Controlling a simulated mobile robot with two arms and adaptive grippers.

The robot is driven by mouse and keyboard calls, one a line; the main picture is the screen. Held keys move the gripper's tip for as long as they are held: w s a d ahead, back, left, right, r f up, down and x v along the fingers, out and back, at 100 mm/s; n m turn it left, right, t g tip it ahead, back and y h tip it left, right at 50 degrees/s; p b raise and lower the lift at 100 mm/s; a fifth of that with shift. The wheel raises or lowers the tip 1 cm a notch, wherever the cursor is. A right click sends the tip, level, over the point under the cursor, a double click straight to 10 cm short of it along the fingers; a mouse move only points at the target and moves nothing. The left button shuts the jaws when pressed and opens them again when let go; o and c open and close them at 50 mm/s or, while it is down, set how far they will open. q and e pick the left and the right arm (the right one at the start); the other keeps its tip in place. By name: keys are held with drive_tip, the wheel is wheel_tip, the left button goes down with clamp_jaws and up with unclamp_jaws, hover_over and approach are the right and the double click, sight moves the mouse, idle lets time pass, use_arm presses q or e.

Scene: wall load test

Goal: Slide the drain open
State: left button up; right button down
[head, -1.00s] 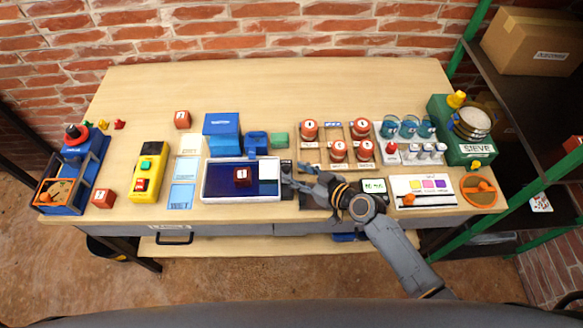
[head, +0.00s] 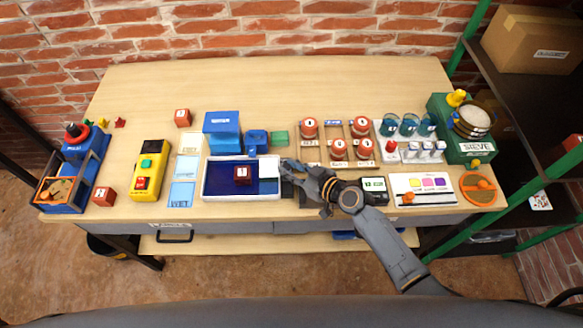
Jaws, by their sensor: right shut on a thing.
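A white-rimmed tray (head: 204,182) with a dark blue inside stands at the front middle of the bench. A red block (head: 243,174) with a white label sits in the tray. My right gripper (head: 284,168) is at the tray's right edge, beside the white panel. It is shut on a small part there, which looks like the drain's slide; the fingers hide most of it. A dark part (head: 287,190) shows just below the fingers. My left gripper is not in view.
A blue box (head: 222,132) stands behind the tray. A yellow button box (head: 149,171) is to its left. A wooden rack (head: 324,150) with red-lidded jars is close behind my right gripper. A small display (head: 374,185) is beside my wrist. The back of the bench is clear.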

sight(292, 191)
drive_tip(key=s, duration=0.4)
drive_tip(key=shift+s, duration=0.25)
drive_tip(key=shift+f, duration=0.1)
drive_tip(key=c, duration=1.2)
unclamp_jaws()
drive_tip(key=shift+s, duration=0.1)
drive_tip(key=v, duration=1.2)
